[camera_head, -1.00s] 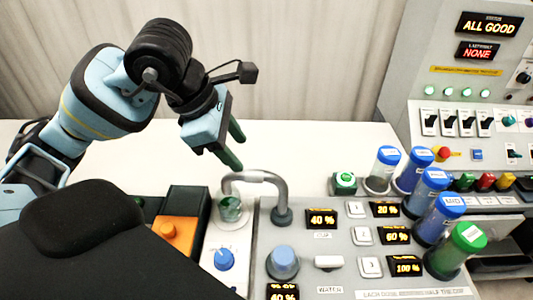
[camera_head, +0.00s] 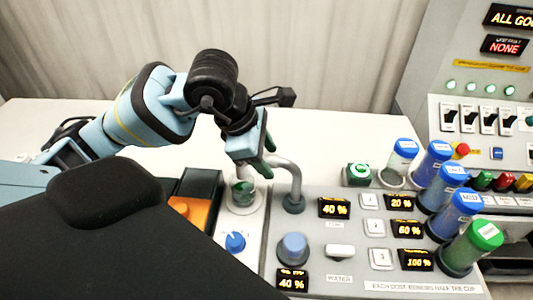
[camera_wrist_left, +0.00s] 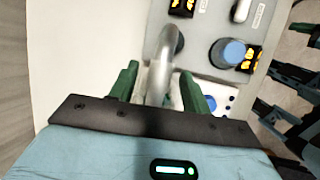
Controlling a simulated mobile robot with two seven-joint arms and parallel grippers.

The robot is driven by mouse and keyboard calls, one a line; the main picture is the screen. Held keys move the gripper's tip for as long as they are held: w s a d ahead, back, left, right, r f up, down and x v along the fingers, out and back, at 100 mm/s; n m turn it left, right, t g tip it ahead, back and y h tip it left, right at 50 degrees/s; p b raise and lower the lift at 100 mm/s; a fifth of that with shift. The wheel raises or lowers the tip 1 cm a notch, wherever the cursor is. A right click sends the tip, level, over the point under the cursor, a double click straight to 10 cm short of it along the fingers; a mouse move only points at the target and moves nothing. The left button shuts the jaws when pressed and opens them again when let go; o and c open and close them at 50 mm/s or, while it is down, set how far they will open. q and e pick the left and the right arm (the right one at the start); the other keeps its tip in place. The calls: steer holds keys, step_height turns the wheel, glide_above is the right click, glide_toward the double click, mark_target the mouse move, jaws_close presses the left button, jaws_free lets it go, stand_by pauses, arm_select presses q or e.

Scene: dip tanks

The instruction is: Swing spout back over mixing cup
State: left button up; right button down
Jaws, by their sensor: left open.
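The grey curved spout (camera_head: 292,172) rises from its base on the panel. Its tip is over or close to the mixing cup (camera_head: 243,192), a small clear cup with green contents; my gripper partly hides the spout's top. My left gripper (camera_head: 262,158) is at the spout's arch. In the left wrist view the spout (camera_wrist_left: 160,68) runs between the two green fingers of the open left gripper (camera_wrist_left: 160,92), with a gap visible on each side. The cup is not clearly seen there. My right gripper is in neither view.
The dosing panel (camera_head: 330,262) has displays, white buttons and a blue knob (camera_head: 292,248). Several capped tubes (camera_head: 472,246) stand to the right. An orange block (camera_head: 190,208) is left of the cup. The white tabletop (camera_head: 330,150) behind the spout is clear.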

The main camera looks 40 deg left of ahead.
arm_select(q)
steer(key=shift+c, duration=0.3)
jaws_close()
